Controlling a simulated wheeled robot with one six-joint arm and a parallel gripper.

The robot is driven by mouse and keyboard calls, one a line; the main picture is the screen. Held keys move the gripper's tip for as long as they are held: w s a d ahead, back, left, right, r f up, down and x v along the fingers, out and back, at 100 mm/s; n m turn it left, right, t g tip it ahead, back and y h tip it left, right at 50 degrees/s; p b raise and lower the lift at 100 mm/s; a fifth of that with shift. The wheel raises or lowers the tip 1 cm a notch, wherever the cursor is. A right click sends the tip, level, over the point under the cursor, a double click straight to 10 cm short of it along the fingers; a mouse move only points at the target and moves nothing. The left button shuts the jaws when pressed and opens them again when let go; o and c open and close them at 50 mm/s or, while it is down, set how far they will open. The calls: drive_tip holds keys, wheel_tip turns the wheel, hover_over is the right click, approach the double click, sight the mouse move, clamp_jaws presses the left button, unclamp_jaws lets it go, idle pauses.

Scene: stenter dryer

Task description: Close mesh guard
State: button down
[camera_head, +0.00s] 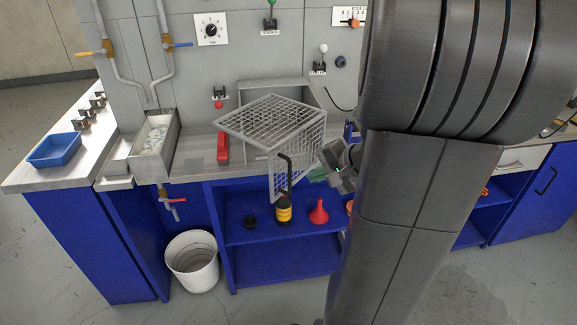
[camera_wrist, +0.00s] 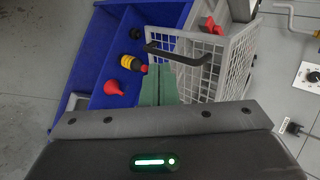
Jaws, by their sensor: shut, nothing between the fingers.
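The mesh guard (camera_head: 270,122) is a light grey wire cage on the bench, with a mesh top and a mesh side. It stands tilted out in front of a grey box-like housing (camera_head: 304,90), its lower front corner over the bench edge, so it looks partly open. A black bar handle (camera_head: 286,172) is on its front. My gripper (camera_head: 318,174) is just right of the handle, shut and empty. In the wrist view, my green fingers (camera_wrist: 158,76) are together just below the handle (camera_wrist: 180,55) and the guard's mesh (camera_wrist: 205,75). Whether they touch the guard I cannot tell.
Blue shelves (camera_head: 260,235) below hold a yellow-black bottle (camera_head: 284,212) and a red funnel (camera_head: 319,212). A white bucket (camera_head: 191,262) stands on the floor. My arm hides the bench's right part.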

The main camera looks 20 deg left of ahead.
approach(274, 180)
wheel_tip(274, 180, down, 4)
drive_tip(key=a+p, duration=0.1)
drive_tip(key=a, duration=0.2)
drive_tip(key=shift+w+r+p, duration=0.1)
drive_tip(key=shift+w+p, duration=0.3)
drive_tip(key=shift+w+a, duration=0.2)
drive_tip(key=shift+a, duration=0.4)
